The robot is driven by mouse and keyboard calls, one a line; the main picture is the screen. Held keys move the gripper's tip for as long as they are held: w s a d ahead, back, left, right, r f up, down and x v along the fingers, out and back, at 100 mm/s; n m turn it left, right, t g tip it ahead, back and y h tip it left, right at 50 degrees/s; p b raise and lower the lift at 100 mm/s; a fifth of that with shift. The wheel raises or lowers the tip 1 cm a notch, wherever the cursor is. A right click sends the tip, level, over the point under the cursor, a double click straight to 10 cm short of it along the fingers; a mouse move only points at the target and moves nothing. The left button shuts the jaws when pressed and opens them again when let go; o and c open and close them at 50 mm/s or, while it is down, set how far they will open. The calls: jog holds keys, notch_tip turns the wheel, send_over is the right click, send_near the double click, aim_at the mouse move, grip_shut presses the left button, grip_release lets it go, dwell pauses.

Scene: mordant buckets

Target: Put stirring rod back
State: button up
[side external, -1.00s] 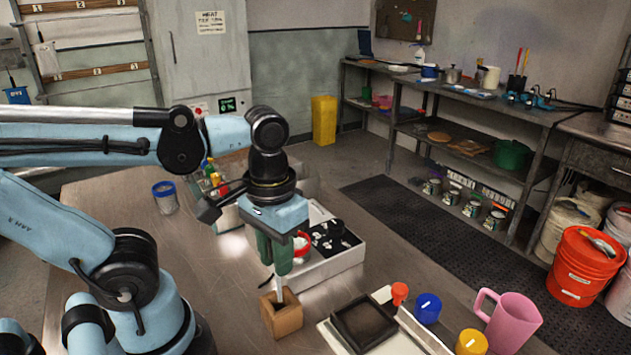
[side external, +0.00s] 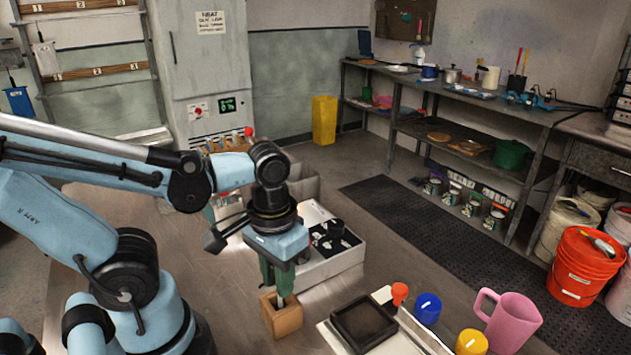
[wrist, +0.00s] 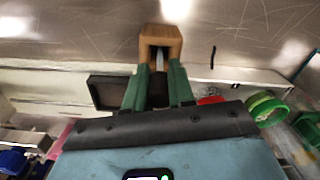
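The wooden block holder (side external: 282,318) stands on the metal table, and in the wrist view (wrist: 160,36) its square opening shows. A pale, thin stirring rod (side external: 281,301) shows in the side view between my fingertips and the block's opening. In the wrist view the rod (wrist: 160,60) lies in the opening, between the finger ends. My gripper (side external: 279,290) points down just over the block, with its green fingers (wrist: 159,68) on either side of the rod. Whether they touch the rod is not clear. The rod's lower end is hidden in the block.
A white box with black inserts (side external: 330,265) stands behind the block. A black tray (side external: 363,325) lies to the right, with a blue-lidded jar (side external: 427,308), a yellow-lidded jar (side external: 471,343) and a pink mug (side external: 512,320) beyond.

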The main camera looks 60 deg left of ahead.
jog(key=o, duration=0.4)
jog(key=shift+o, duration=0.2)
jog(key=shift+r, duration=0.1)
notch_tip(320, 180, up, 12)
jog(key=shift+f, duration=0.1)
jog(key=w+a+f+m+t, duration=0.2)
jog(key=w+f+t, duration=0.4)
jog(key=w, duration=0.3)
jog(key=shift+w+a+f+m+t, duration=0.25)
jog(key=shift+f+m+t, duration=0.15)
jog(key=shift+m+t, duration=0.15)
